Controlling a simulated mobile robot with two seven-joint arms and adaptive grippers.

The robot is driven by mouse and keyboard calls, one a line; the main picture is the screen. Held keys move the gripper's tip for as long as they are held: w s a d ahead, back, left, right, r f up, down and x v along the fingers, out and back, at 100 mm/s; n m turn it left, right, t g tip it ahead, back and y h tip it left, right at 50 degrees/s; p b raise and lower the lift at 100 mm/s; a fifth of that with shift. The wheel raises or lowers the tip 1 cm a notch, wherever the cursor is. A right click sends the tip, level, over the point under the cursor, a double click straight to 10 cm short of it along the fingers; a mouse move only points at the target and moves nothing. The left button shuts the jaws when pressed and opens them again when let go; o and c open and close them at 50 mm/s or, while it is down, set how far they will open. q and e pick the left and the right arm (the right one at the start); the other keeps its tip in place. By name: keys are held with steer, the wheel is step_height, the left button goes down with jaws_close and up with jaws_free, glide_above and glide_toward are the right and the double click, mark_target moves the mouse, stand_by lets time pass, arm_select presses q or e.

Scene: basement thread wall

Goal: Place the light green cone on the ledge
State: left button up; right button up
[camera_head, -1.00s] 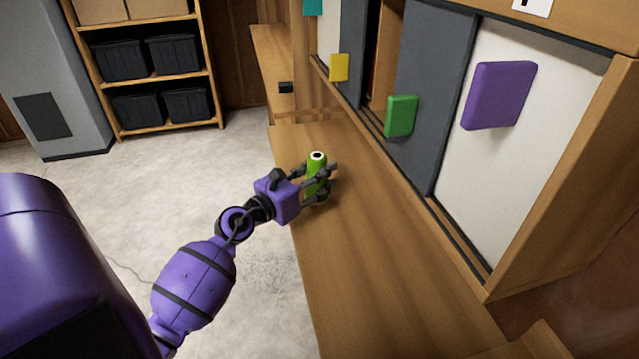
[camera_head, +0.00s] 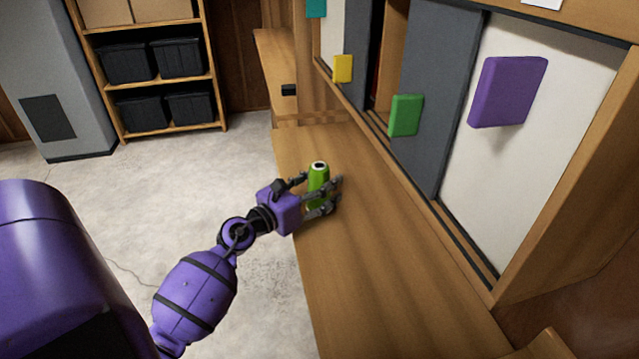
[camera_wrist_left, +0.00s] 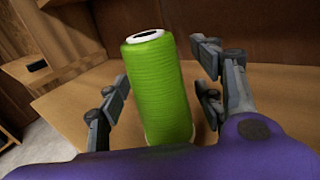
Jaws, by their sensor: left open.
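The light green cone (camera_head: 318,181) stands upright on the wooden ledge (camera_head: 385,270), near its left edge. It is a spool of green thread with a white top and a dark hole. My left gripper (camera_head: 325,192) is around the cone with its fingers open. In the left wrist view the cone (camera_wrist_left: 160,90) stands between the fingers of the gripper (camera_wrist_left: 165,85), with gaps visible on both sides. The cone's base is partly hidden by the wrist. My right gripper is not in view.
Sliding panels with a green block (camera_head: 405,116), a purple block (camera_head: 507,92) and a yellow block (camera_head: 343,69) rise along the right of the ledge. A small black object (camera_head: 289,90) lies on the farther ledge. The near ledge is clear.

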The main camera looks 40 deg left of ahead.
arm_select(q)
steer(key=shift+s+r, duration=0.1)
steer(key=shift+r, duration=0.05)
steer(key=s+a+b, duration=0.1)
steer(key=s+b, duration=0.1)
steer(key=s, duration=0.9)
steer(key=shift+s+a, duration=0.35)
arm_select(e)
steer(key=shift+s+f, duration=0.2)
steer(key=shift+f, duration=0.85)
